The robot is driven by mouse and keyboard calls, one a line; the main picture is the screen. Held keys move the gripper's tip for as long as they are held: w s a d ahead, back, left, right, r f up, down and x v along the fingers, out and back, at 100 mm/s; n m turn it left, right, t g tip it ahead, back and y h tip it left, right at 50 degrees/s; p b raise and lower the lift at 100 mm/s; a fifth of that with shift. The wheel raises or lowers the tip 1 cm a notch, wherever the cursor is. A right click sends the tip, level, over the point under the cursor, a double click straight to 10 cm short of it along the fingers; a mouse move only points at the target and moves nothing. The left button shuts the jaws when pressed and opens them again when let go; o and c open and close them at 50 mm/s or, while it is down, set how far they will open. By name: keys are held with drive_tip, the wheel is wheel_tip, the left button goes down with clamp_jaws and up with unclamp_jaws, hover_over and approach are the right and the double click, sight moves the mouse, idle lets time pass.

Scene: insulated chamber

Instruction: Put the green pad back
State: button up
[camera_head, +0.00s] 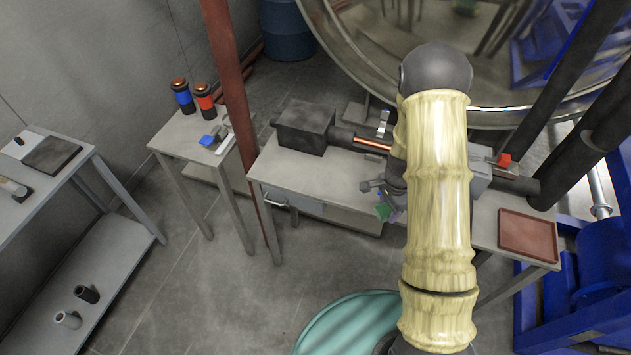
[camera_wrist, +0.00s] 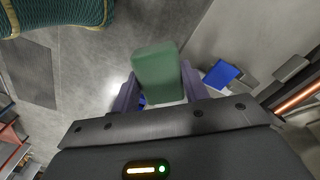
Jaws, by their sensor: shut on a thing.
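The green pad (camera_wrist: 158,72) is held between the purple fingers of my gripper (camera_wrist: 162,95) in the wrist view. My gripper is shut on it. In the head view the green pad (camera_head: 382,211) shows as a small patch in my gripper (camera_head: 388,205), at the front edge of the grey middle table (camera_head: 262,170). My arm covers part of that table. A blue pad (camera_head: 207,140) lies on the small table to the left, beside a light metal piece. In the wrist view a blue block (camera_wrist: 221,74) lies to the right of my gripper, apart from it.
A dark box (camera_head: 305,127) and a pipe stand at the back of the middle table. A red-brown tray (camera_head: 527,234) lies at its right end. A red post (camera_head: 232,90) rises between the tables. A teal round thing (camera_head: 345,325) stands on the floor in front.

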sight(381, 207)
drive_tip(key=f+n, duration=0.1)
drive_tip(key=n, duration=0.1)
drive_tip(key=a+f+n, duration=0.1)
drive_tip(key=n, duration=0.2)
drive_tip(key=a+f+n+b, duration=0.1)
drive_tip(key=n, duration=0.2)
drive_tip(key=shift+w+a, duration=0.1)
drive_tip(key=n, duration=0.2)
drive_tip(key=a+f+n, duration=0.1)
drive_tip(key=n+b, duration=0.1)
drive_tip(key=n, duration=0.1)
drive_tip(key=shift+a+f+n, duration=0.2)
drive_tip(key=shift+f+n, duration=0.1)
drive_tip(key=shift+f, duration=0.05)
